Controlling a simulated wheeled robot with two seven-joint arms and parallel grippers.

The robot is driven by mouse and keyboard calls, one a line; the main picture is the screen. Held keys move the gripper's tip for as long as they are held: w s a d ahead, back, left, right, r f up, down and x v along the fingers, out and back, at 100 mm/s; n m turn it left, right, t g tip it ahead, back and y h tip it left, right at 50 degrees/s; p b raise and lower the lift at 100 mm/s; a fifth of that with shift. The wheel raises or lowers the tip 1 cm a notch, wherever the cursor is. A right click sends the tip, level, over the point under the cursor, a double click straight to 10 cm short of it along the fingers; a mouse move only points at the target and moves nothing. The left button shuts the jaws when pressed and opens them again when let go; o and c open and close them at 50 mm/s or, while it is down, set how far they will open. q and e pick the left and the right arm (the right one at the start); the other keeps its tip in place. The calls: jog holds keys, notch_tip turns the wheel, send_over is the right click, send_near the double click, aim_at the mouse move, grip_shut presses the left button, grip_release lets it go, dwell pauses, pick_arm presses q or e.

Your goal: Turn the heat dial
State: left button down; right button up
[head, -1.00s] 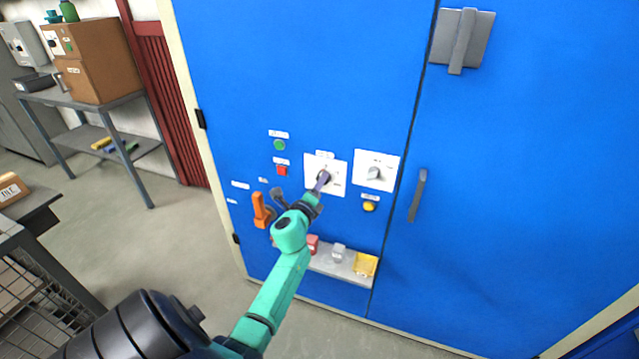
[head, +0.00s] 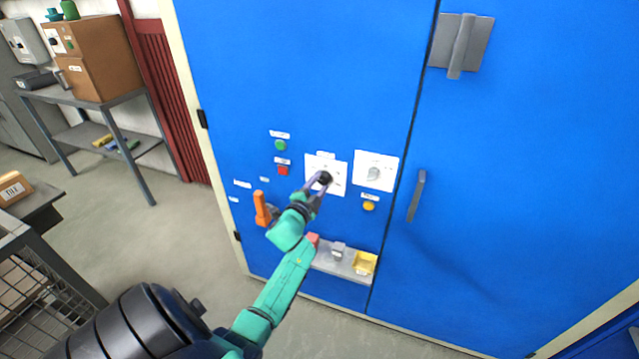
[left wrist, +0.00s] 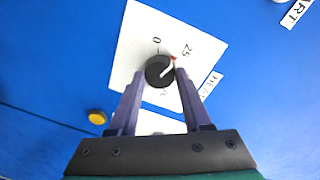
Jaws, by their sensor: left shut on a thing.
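The heat dial is a round black knob (head: 325,178) on a white plate on the blue cabinet door. In the left wrist view, the same knob (left wrist: 159,71) has a white line with a red tip pointing toward the 25 mark. My right gripper is not in view.
To the dial's right is another white plate with a grey knob (head: 374,173). Green (head: 280,144), red (head: 282,170) and yellow (head: 369,206) buttons and an orange handle (head: 262,209) surround it. A small shelf (head: 325,264) sits below. A door handle (head: 417,195) is farther right.

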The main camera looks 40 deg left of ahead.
pick_arm(q)
jog(key=n+p, duration=0.1)
jog(key=n, duration=0.4)
jog(key=shift+f+n+t+p, duration=0.15)
jog(key=shift+n+t+p, duration=0.3)
jog(key=shift+n, duration=2.05)
jog(key=shift+c, duration=1.7)
grip_release()
jog(key=v, duration=1.4)
jog(key=shift+s+b, duration=0.3)
jog(key=shift+b, duration=0.15)
